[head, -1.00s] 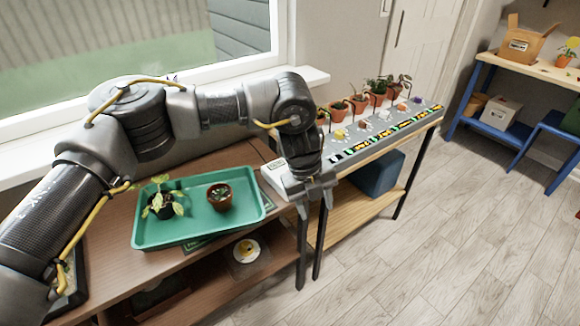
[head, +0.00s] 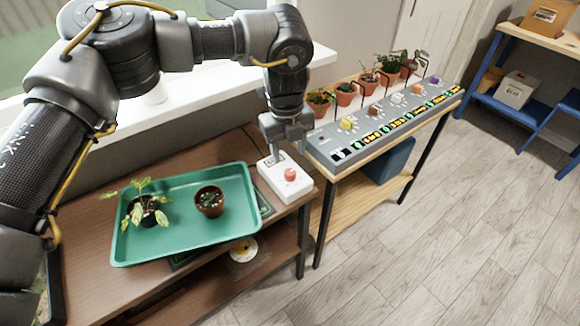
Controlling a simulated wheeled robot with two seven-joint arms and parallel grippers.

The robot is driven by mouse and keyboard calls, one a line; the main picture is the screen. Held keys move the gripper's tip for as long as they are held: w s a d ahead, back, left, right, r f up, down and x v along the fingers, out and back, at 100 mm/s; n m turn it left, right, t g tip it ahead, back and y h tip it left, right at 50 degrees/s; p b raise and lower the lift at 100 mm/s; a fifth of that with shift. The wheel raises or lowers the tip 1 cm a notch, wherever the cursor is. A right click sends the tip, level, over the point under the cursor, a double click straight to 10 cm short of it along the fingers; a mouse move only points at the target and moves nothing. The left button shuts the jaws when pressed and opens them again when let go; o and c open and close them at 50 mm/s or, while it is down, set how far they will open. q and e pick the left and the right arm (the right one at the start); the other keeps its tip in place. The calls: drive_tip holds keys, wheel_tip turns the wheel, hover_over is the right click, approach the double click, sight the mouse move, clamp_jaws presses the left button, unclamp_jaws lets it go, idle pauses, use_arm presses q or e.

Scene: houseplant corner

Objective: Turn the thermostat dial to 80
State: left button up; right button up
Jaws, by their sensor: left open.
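The thermostat is a small white box (head: 288,188) with a round red dial (head: 290,175) on top, at the right end of the brown wooden table. A small dark display strip shows at its back edge, partly behind my gripper. No setting can be read at this size. My left gripper (head: 287,150) is open and points down just behind and above the dial in the picture. The dial looks clear of the fingers, though their exact gap to the box is hard to judge. My right gripper is not in view.
A green tray (head: 130,250) with a leafy plant (head: 147,207) and a small potted plant (head: 209,200) lies left of the thermostat. A grey panel (head: 328,147) with several coloured knobs and potted plants behind it stands to the right. The window sill (head: 190,100) runs behind.

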sight(290, 172)
use_arm(q)
wheel_tip(290, 172, down, 7)
drive_tip(key=shift+d+f, duration=0.15)
drive_tip(key=shift+f, duration=0.05)
drive_tip(key=shift+c, duration=0.3)
drive_tip(key=c, duration=0.9)
